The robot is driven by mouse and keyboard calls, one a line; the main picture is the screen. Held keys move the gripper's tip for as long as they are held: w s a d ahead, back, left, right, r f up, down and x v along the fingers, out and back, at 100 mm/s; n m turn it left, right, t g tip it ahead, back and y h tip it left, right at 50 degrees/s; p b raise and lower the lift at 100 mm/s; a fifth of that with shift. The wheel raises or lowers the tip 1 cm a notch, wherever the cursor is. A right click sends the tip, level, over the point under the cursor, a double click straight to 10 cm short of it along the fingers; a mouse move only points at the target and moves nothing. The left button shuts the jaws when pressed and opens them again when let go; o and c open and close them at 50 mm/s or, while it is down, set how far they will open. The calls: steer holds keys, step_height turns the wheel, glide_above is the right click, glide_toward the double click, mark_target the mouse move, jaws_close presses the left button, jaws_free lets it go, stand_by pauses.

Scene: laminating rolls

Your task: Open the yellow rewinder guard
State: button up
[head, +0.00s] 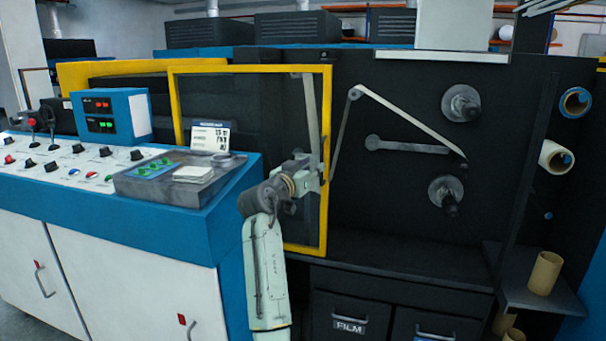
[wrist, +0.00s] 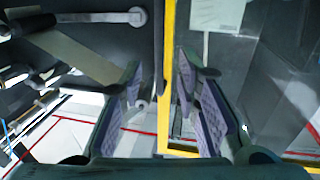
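The yellow rewinder guard (head: 328,100) is a yellow-framed clear panel on the dark machine face. Its frame spans the middle of the head view and looks closed or nearly so. In the wrist view its yellow edge bar (wrist: 168,60) runs upright between my fingers, with a dark handle-like bar (wrist: 158,45) along its left side. My gripper (wrist: 158,85) is open, one finger on each side of the bar, with gaps showing. In the head view my gripper (head: 318,172) is at the guard's right edge, at mid height. My wrist partly hides the lower panel.
A blue and white control console (head: 230,200) stands left of my arm, close to it. Right of the guard are rollers (head: 462,103) and a film web (head: 405,115). Dark drawers (head: 350,318) lie below. A shelf with a cardboard core (head: 545,272) is at the right.

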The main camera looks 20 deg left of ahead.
steer(key=s, duration=0.2)
steer(key=s+a, duration=0.1)
steer(key=s, duration=0.2)
steer(key=shift+s, duration=0.1)
